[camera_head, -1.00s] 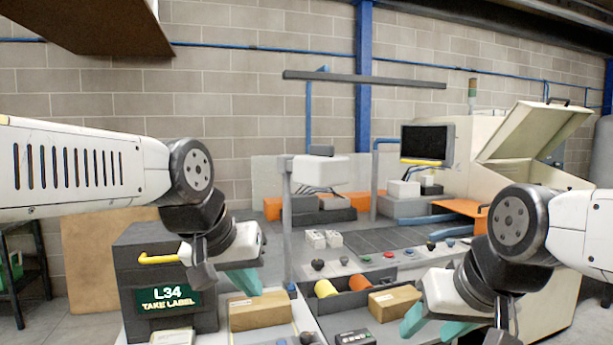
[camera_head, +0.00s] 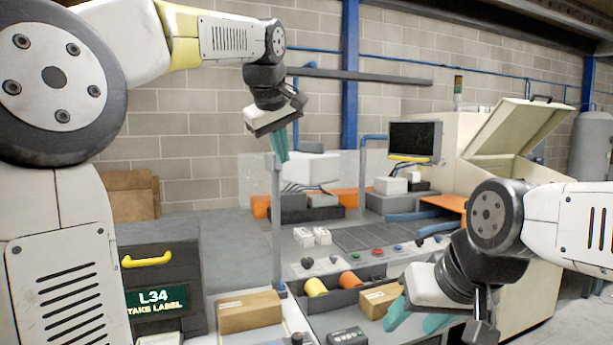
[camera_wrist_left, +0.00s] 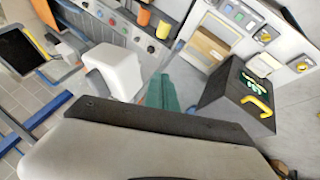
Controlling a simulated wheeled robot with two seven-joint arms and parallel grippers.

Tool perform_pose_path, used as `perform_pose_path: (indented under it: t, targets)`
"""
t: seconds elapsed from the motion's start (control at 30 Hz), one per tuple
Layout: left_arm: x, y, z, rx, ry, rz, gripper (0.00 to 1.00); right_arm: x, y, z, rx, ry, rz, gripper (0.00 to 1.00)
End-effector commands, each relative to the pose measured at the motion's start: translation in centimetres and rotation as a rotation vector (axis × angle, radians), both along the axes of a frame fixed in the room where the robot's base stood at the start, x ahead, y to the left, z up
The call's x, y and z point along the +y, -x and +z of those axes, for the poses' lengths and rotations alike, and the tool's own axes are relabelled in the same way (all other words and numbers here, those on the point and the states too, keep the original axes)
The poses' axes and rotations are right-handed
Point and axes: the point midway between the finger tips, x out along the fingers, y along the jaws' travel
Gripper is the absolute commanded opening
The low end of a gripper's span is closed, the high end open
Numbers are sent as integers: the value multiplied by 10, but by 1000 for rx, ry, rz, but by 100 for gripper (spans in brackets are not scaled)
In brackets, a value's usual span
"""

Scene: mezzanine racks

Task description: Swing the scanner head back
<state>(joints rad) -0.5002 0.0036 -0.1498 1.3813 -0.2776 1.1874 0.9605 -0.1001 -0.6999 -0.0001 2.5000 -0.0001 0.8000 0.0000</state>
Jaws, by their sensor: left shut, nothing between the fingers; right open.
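The scanner head, a white rounded box (camera_head: 312,170), sits at the top of a grey post (camera_head: 276,215) behind the bench. It also shows as a white block in the left wrist view (camera_wrist_left: 118,74). My left gripper (camera_head: 280,148) points down at the left of the scanner head, near the post top. Its teal fingers are shut and empty, and they also show in the left wrist view (camera_wrist_left: 163,92), beside the head. I cannot tell whether they touch it. My right gripper (camera_head: 420,318) is open and empty over the front right of the bench.
A dark L34 label box (camera_head: 165,255) with a yellow handle stands at the left. Cardboard boxes (camera_head: 250,311) and a dark bin with orange and yellow rolls (camera_head: 316,287) lie in front. A monitor (camera_head: 414,138) stands right of the scanner.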

Motion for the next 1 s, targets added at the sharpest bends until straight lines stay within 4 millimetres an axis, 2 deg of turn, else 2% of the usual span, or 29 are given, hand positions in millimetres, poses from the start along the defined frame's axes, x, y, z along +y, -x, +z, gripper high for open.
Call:
perform_pose_path:
  t: [0.13, 0.27, 0.73, 0.83, 1.0]
  targets:
    - [-9, -13, 9, -8, 16, 44, 0, 0, 0, 0, 0, 0, 0, 51]
    - [-10, -20, 2, -8, 17, 50, 0, 0, 0, 0, 0, 0, 0, 51]
    - [-17, -76, -72, -8, 15, 47, 0, 0, 0, 0, 0, 0, 0, 51]
    - [-30, -87, -70, -9, 17, 46, 0, 0, 0, 0, 0, 0, 0, 51]
    - [-40, -98, -69, -10, 18, 47, 0, 0, 0, 0, 0, 0, 0, 51]
